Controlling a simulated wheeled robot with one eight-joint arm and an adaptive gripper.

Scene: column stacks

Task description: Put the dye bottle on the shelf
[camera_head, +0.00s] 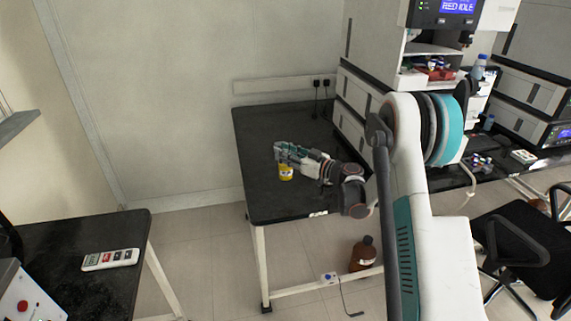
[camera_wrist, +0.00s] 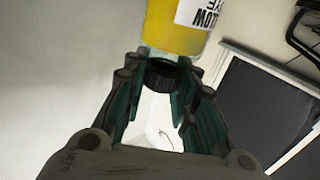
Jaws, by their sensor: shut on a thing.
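The dye bottle (camera_head: 286,173) is small and yellow, with a white label. In the wrist view the yellow bottle (camera_wrist: 172,27) extends past the fingertips, and its label, partly cut off, reads upside down. My gripper (camera_head: 284,152) is shut on the bottle's dark cap, with one finger on each side in the wrist view (camera_wrist: 160,72). In the head view the bottle hangs below the fingers, in front of the black bench top; I cannot tell its height over it. A grey shelf (camera_head: 14,126) juts from the wall at the far left, cut off by the picture edge.
The black bench (camera_head: 262,127) is mostly bare around my arm. A second black table (camera_head: 115,237) at the left front carries a white remote-like device (camera_head: 110,260). A brown bottle (camera_head: 363,254) stands low by the bench. Lab machines (camera_head: 460,20) and a chair (camera_head: 520,245) fill the right.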

